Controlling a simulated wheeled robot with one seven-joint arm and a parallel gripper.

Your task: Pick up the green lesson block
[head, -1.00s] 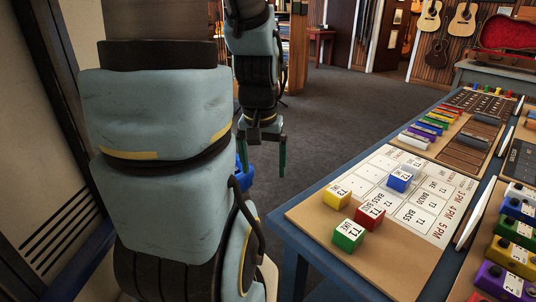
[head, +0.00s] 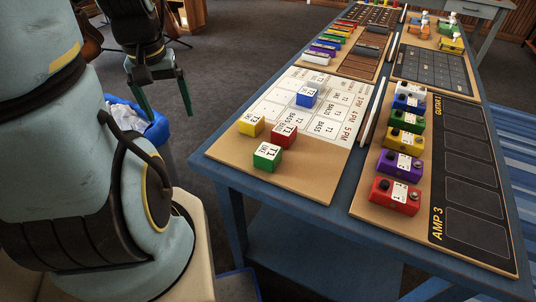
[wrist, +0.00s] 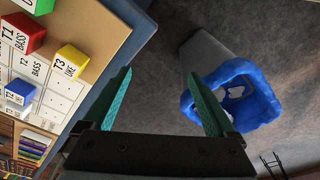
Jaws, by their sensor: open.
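The green lesson block (head: 267,157) has a white label on top and sits at the near corner of the lesson board (head: 305,188). It shows partly at the top edge of the wrist view (wrist: 36,5). A red block (head: 284,135), a yellow block (head: 250,124) and a blue block (head: 307,96) stand near it on the board. My gripper (head: 168,104) is open and empty. It hangs off the left side of the table, apart from the blocks. In the wrist view its green fingers (wrist: 158,100) are spread over the floor beside the table edge.
A blue bin (head: 152,128) with white contents stands on the floor left of the table. A board with several coloured pedals (head: 398,195) lies right of the lesson board. The blue table edge (head: 228,183) lies between my gripper and the blocks.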

